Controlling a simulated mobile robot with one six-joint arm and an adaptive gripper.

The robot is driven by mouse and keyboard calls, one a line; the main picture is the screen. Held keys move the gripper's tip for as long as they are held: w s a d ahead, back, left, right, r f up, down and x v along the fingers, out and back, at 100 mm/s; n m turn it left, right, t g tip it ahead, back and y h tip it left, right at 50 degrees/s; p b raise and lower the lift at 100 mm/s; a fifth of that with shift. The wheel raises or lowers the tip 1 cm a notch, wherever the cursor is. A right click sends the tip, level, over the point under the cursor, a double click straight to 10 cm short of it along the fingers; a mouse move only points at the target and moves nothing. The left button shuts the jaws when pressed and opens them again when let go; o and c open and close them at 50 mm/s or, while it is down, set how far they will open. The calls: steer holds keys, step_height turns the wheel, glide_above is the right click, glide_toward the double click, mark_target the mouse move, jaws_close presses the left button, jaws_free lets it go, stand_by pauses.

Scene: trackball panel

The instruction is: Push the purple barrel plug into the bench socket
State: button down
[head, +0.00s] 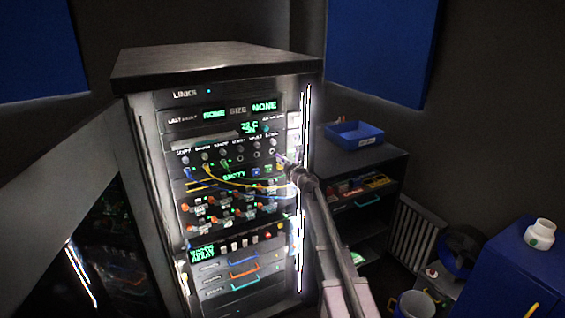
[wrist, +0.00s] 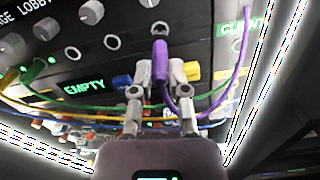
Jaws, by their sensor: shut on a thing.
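In the wrist view, my gripper (wrist: 161,72) is shut on the purple barrel plug (wrist: 160,63), its two fingers on either side of the plug. The plug points up at the panel, its tip close below or at a round socket (wrist: 159,27); I cannot tell whether it touches or has entered. A purple cable (wrist: 235,85) loops from the plug's rear to the right and upward. In the head view, my gripper (head: 284,160) is at the right end of the socket row, and the plug is too small to make out. The label of this socket is not readable.
Empty sockets (wrist: 112,42) lie left of the plug under grey knobs (wrist: 92,12). A blue tray (head: 353,134) sits on a shelf unit.

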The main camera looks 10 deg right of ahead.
mark_target(273, 152)
steer(key=shift+x, duration=2.55)
stand_by(0.6)
steer(key=c, duration=0.5)
jaws_free()
steer(key=shift+c, duration=0.2)
steer(key=shift+s, duration=0.1)
steer(key=v, duration=1.2)
steer(key=shift+d, duration=0.1)
